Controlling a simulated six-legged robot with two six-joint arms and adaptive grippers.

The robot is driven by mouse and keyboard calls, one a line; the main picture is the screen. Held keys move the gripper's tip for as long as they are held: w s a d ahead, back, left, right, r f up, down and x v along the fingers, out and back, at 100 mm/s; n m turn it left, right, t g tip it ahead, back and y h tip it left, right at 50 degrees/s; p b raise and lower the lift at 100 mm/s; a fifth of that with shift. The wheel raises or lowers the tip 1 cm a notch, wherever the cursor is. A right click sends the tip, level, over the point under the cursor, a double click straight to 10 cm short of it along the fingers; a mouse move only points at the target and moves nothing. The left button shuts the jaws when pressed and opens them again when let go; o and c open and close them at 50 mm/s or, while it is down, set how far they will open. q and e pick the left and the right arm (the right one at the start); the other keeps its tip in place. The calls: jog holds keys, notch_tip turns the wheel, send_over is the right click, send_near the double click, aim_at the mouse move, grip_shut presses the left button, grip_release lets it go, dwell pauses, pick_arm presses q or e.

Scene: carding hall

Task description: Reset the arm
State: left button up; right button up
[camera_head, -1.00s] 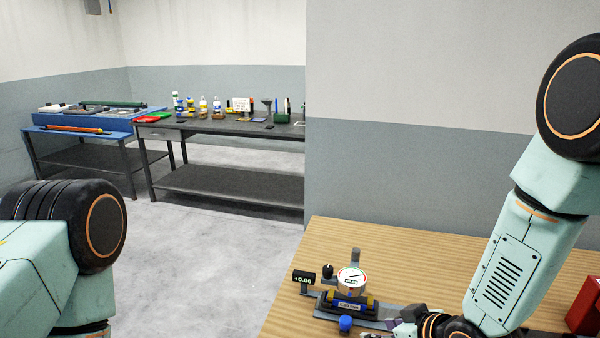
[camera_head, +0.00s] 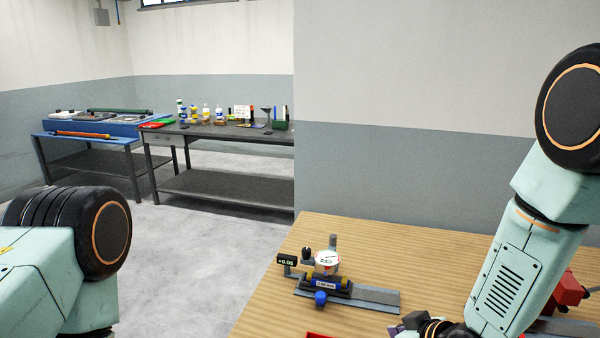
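My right arm (camera_head: 515,270) comes in from the right, bent at a black joint, and reaches down over the wooden table. Its wrist is at the bottom edge. Only a small dark part of my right gripper (camera_head: 408,323) shows there, and its fingertips are not clear, so I cannot tell whether it is open or shut. My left arm (camera_head: 50,270) shows at the lower left as a pale green link and a black joint. My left gripper is out of view.
A dial gauge (camera_head: 327,262) on a fixture with a grey base (camera_head: 372,297) and small display (camera_head: 287,261) stands on the wooden table (camera_head: 400,256). Red things show behind my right arm (camera_head: 567,291) and at the bottom edge (camera_head: 320,335). Benches (camera_head: 225,190) stand farther back, beyond open floor.

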jog(key=s+d+f+m+g+h+b, duration=0.2)
jog(key=s+f+b, duration=0.6)
jog(key=s+f, duration=0.7)
jog(key=s+d+f+m+g+h+b, duration=0.2)
jog(key=s+d+f+m+g+b, duration=0.2)
jog(key=s+f+b, duration=0.4)
jog(key=s+f+g, duration=0.1)
jog(key=s+f, duration=0.6)
jog(key=s, duration=0.1)
jog(key=shift+s+d+f+g, duration=0.15)
jog(key=shift+s+f+g, duration=0.05)
jog(key=shift+f+g, duration=0.2)
